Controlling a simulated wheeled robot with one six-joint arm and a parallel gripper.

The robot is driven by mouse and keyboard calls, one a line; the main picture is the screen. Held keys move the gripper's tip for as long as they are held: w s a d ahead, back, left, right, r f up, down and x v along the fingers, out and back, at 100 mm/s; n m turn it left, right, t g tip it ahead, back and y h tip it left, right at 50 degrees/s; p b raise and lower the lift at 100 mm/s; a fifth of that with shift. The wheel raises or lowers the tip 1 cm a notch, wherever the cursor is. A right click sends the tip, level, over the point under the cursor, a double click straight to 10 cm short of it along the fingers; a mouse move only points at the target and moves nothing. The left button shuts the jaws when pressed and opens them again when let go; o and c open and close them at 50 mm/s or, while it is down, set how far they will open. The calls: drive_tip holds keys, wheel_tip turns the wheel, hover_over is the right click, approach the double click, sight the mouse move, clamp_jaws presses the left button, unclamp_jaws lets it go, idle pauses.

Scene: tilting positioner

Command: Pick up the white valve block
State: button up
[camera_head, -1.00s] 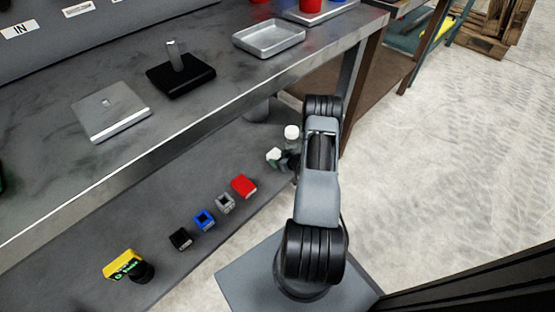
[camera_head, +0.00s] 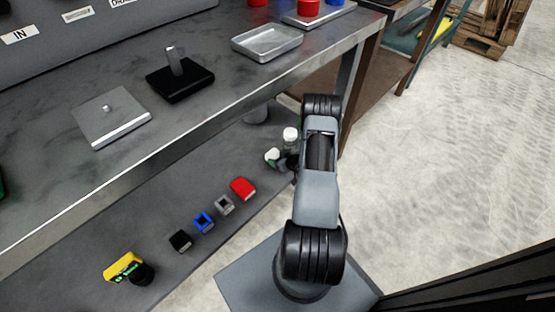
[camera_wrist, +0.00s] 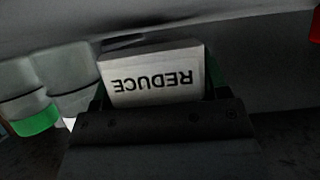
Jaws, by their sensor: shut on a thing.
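The white valve block shows in the wrist view (camera_wrist: 152,75), with the upside-down word REDUCE on its face. My gripper (camera_wrist: 155,98) is shut on it, with green-edged fingers at both sides of the block. In the head view the white block (camera_head: 272,155) is a small pale shape at the end of my gripper (camera_head: 284,160), over the lower shelf. My arm hides part of the gripper there. I cannot tell whether the block is clear of the shelf.
A white-capped bottle (camera_head: 291,136) stands close beside the gripper. Red (camera_head: 243,188), grey (camera_head: 224,205), blue (camera_head: 203,222) and black (camera_head: 180,241) blocks line the lower shelf (camera_head: 120,225). A yellow-black item (camera_head: 124,266) lies further left.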

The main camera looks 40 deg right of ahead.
drive_tip(key=a+r+p+v, duration=0.1)
drive_tip(key=p+v, duration=0.2)
drive_tip(key=v, duration=0.5)
drive_tip(key=w+a+r+p+v, duration=0.1)
drive_tip(key=r+p+v, duration=0.1)
drive_tip(key=v, duration=0.7)
drive_tip(key=shift+a+r+p, duration=0.25)
drive_tip(key=shift+a+p, duration=0.2)
drive_tip(key=shift+a, duration=0.35)
drive_tip(key=shift+s, duration=0.2)
